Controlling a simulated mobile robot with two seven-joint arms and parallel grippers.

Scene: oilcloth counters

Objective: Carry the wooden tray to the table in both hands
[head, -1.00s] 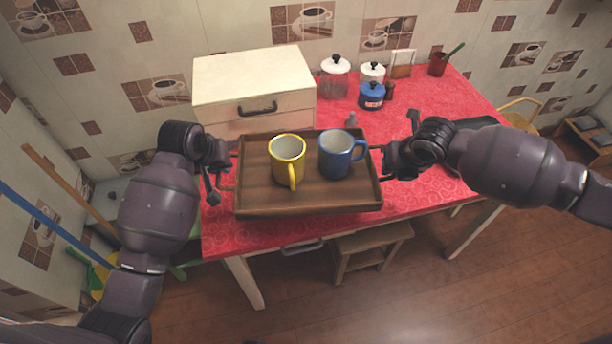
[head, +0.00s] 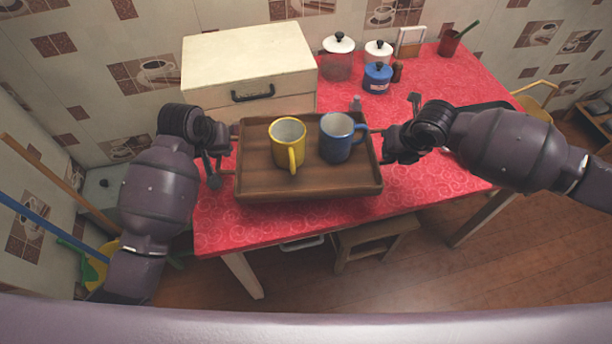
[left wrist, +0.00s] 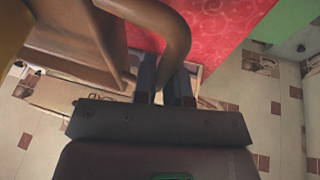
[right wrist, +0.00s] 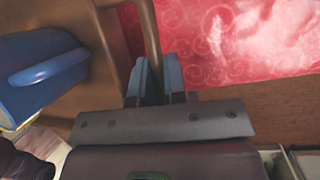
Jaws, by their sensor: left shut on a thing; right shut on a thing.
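The brown wooden tray (head: 310,184) is over the red-topped table (head: 240,228) in the head view. Whether it touches the cloth I cannot tell. A yellow mug (head: 287,146) and a blue mug (head: 335,140) stand upright in it. My left gripper (head: 228,150) is at the tray's left end, shut on its handle, which shows as a curved bar in the left wrist view (left wrist: 178,35). My right gripper (head: 382,146) is at the right end, shut on the other handle, seen in the right wrist view (right wrist: 150,35). The blue mug also shows there (right wrist: 42,75).
A cream box with a drawer (head: 250,60) stands behind the tray at the left. Lidded jars (head: 338,62), a blue pot (head: 377,78) and a red cup (head: 450,42) stand at the back. A stool (head: 375,243) is under the table's front edge. Cloth right of the tray is partly clear.

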